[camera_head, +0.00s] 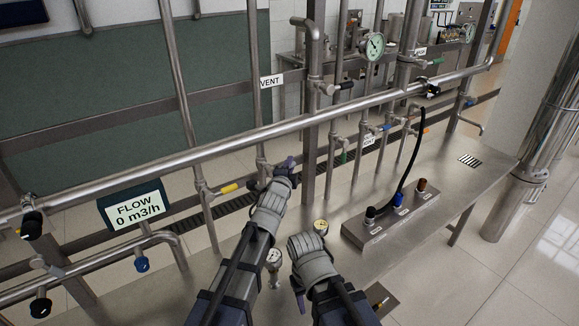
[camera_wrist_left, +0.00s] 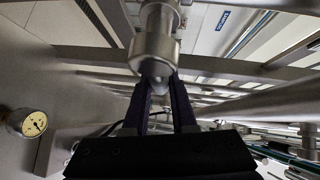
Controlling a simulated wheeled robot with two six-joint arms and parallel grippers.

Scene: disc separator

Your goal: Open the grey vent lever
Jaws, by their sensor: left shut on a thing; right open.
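The VENT label (camera_head: 270,81) hangs on a vertical steel pipe (camera_head: 257,125), whose lower end comes down beside my left gripper (camera_head: 288,166). My left gripper is shut on the vent lever at this pipe. The lever is mostly hidden by the gripper in the head view. In the left wrist view, a round metal valve part (camera_wrist_left: 155,48) sits just beyond the two dark fingers (camera_wrist_left: 160,105), and the lever between them is hardly visible. My right gripper (camera_head: 299,294) is open and empty, low over the steel table, pointing down, apart from the valves.
A yellow-handled valve (camera_head: 229,188) is close left of my left gripper. A green-handled valve (camera_head: 343,156) is to the right. A thick horizontal pipe (camera_head: 330,112) runs above the gripper. A pressure gauge (camera_head: 321,226) stands near my right wrist. A steel box (camera_head: 385,226) with connectors sits on the table.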

